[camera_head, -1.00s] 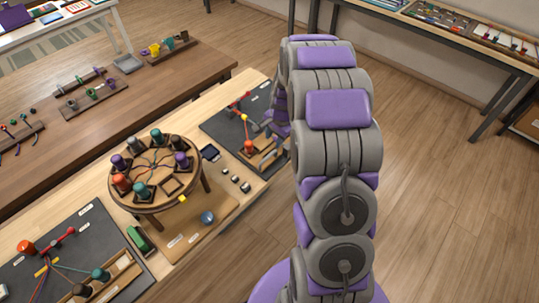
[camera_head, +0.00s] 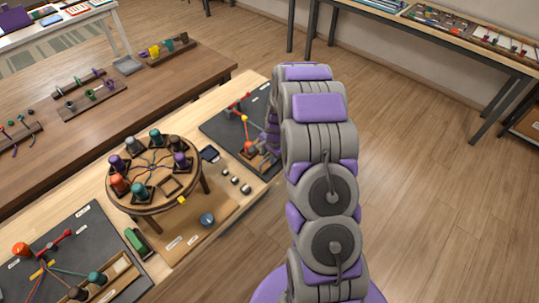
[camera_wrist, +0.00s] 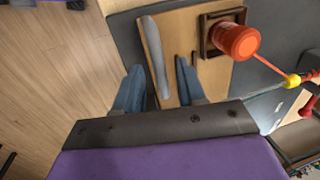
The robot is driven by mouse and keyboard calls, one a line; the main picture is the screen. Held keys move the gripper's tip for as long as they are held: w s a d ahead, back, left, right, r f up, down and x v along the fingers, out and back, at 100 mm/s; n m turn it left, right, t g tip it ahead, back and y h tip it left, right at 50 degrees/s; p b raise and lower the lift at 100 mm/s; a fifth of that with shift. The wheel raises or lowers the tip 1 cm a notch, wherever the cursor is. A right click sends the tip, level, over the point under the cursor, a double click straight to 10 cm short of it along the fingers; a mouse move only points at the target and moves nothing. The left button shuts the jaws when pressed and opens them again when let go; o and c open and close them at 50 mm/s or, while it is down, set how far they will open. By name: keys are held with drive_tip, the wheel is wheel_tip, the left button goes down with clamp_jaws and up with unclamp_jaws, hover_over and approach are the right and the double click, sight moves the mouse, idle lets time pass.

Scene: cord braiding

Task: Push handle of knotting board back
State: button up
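The dark knotting board (camera_head: 222,127) lies at the right end of the pale bench in the head view. It carries a red-and-yellow cord (camera_head: 245,120), an orange bobbin (camera_head: 249,146) and a small wooden base, partly covered by my arm. In the wrist view the wooden base (camera_wrist: 215,75) bears a long grey bar-like handle (camera_wrist: 154,45) and the orange bobbin (camera_wrist: 236,40) in a square holder. My gripper (camera_wrist: 158,82) is open, its blue-grey fingers on either side of the handle's near end. Contact with the handle cannot be told.
A round wooden braiding stand (camera_head: 155,205) with several bobbins stands left of the board. Small metal weights (camera_head: 235,181) and a dark device (camera_head: 209,154) lie between them. Another dark board (camera_head: 75,245) is at lower left. The floor right of the bench is clear.

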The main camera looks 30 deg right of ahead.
clamp_jaws()
drive_tip(key=shift+w, duration=0.1)
idle(0.5)
drive_tip(key=shift+w+a+r, duration=0.1)
drive_tip(key=shift+w+r, duration=0.05)
drive_tip(key=shift+w, duration=0.15)
drive_tip(key=w, duration=0.1)
drive_tip(key=w+a+p, duration=0.1)
drive_tip(key=w+p, duration=0.1)
drive_tip(key=w, duration=0.1)
drive_tip(key=shift+a, duration=0.25)
drive_tip(key=shift+d, duration=0.1)
